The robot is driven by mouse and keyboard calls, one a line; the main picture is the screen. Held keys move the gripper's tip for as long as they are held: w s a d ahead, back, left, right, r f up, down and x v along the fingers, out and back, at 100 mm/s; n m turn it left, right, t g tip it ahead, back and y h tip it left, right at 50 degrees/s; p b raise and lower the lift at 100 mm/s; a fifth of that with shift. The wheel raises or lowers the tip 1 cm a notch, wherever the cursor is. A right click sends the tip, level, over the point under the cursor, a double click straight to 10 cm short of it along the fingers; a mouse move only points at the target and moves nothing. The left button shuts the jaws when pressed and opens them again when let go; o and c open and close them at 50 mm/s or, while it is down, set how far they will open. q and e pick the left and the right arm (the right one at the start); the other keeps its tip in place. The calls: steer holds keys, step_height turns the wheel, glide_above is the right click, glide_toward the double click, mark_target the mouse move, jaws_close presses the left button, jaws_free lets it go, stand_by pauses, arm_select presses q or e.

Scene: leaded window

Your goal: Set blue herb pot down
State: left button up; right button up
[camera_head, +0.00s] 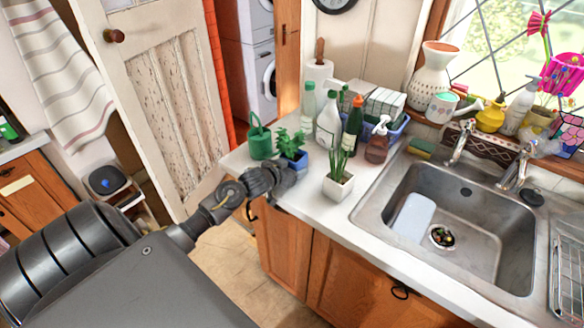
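The blue herb pot (298,161) with its green leafy herb (290,142) is at the left end of the white counter, upright. My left gripper (283,175) is right at the pot, on its near left side, and hides its lower part. The fingers are dark and overlap the pot, so I cannot tell whether they are shut on it, or whether the pot's base touches the counter. My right gripper is not in view.
A green watering can (260,142) stands just left of the pot. A white pot with a spiky plant (338,186) stands to its right. Several bottles (329,122) stand behind. The sink (460,225) is further right. The counter's front edge is close to my gripper.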

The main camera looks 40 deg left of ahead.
arm_select(q)
steer(key=o, duration=0.9)
steer(key=shift+w+f, duration=0.1)
steer(key=shift+f, duration=0.05)
steer(key=shift+o, duration=1.7)
